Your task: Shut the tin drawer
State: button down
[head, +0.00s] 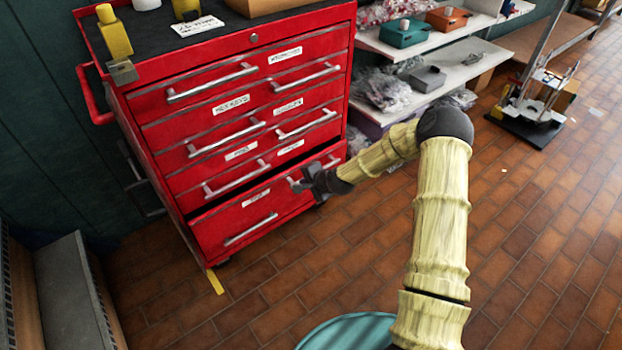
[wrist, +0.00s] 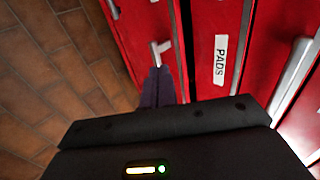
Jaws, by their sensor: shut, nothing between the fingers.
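The bottom drawer (head: 232,220) of the red tool chest stands out a little, with a dark gap above its front. Its label is too small to read, so I cannot confirm that it is the tin drawer. Its metal handle (head: 251,229) is low on the front. My gripper (head: 303,182) is shut and empty, close in front of the chest's lower right part. In the wrist view my gripper (wrist: 158,88) is at the end of a metal handle (wrist: 160,52); I cannot tell whether they touch. A label reading PADS (wrist: 220,58) is beside it.
The red chest (head: 135,125) has several other drawers with metal handles, which look closed. The brick floor (head: 275,285) in front is mostly clear.

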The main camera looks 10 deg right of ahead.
jog(key=shift+s+d+r, duration=0.9)
jog(key=shift+d+r, duration=0.2)
jog(key=c, duration=1.6)
grip_release()
jog(key=shift+s+a, duration=0.15)
jog(key=shift+a, duration=0.1)
jog(key=shift+o, duration=0.8)
jog(key=s+r+n+g+h, duration=0.1)
jog(key=s+r+n+g, duration=0.1)
jog(key=s+r+n, duration=0.2)
jog(key=shift+s+d, duration=0.35)
jog(key=shift+s, duration=0.4)
jog(key=s+d+r+n+g+h, duration=0.1)
jog(key=s+d+r+n+h, duration=0.1)
jog(key=s+r, duration=0.5)
jog(key=s+d+r+n+g+h, duration=0.2)
jog(key=s+d+r+n, duration=0.3)
jog(key=s, duration=1.1)
notch_tip(320, 180, up, 3)
jog(key=shift+s+d+r+n, duration=0.1)
jog(key=shift+s+d+n, duration=0.15)
jog(key=shift+n, duration=0.05)
jog(key=shift+a, duration=0.1)
